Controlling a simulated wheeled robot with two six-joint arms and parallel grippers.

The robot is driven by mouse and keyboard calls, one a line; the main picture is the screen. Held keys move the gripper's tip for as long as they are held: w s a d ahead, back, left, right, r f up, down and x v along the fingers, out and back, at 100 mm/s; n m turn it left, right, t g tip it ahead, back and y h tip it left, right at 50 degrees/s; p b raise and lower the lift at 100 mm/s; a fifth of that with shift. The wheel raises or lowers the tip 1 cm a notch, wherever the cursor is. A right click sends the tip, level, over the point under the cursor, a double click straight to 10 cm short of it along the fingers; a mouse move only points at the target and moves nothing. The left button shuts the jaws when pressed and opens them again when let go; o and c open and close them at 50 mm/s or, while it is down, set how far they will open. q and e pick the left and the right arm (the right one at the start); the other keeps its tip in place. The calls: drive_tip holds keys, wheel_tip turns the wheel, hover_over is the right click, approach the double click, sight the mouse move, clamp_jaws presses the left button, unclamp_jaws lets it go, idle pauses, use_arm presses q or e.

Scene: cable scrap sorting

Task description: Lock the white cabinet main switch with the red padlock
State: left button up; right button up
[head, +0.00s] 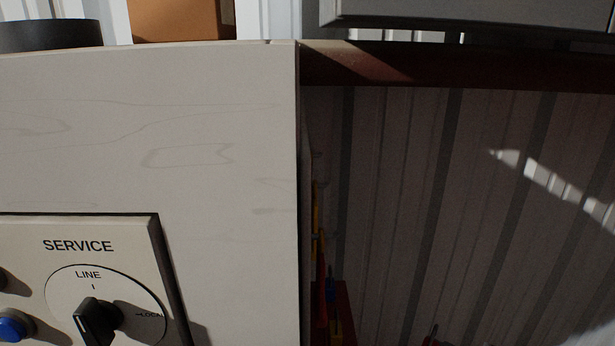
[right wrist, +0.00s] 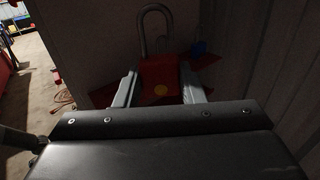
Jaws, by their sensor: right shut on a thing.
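My right gripper (right wrist: 155,88) shows in the right wrist view with its two fingers on either side of the red padlock (right wrist: 158,72). It is shut on the padlock's red body, and the grey shackle (right wrist: 155,22) points up and away from the gripper. In the head view a light cabinet (head: 225,130) fills the left half. Its SERVICE panel (head: 120,245) carries a black rotary switch (head: 95,318) beside LINE and LOCAL marks. I cannot tell whether this is the main switch. My left gripper is not in view.
A blue button (head: 12,327) sits left of the rotary switch. Right of the cabinet is a dark recess with a ribbed wall (head: 420,200) and a dark red beam (head: 450,68) across its top. An orange cable (right wrist: 62,97) lies on the floor in the wrist view.

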drive_tip(key=m+t+h+p, duration=0.1)
drive_tip(key=a+r+m+t+h+p, duration=0.1)
drive_tip(key=p, duration=0.1)
drive_tip(key=shift+s+r, duration=0.1)
drive_tip(key=shift+r, duration=0.2)
drive_tip(key=shift+r+m+t+h, duration=0.1)
drive_tip(key=shift+m+t+h, duration=0.6)
drive_tip(key=shift+t+h, duration=0.15)
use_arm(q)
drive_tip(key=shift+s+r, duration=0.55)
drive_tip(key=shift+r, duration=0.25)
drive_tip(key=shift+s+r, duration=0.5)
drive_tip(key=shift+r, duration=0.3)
use_arm(e)
drive_tip(key=shift+d+r+m+t+h, duration=0.3)
drive_tip(key=shift+d+m+t+h, duration=0.15)
drive_tip(key=shift+m+t+h, duration=0.5)
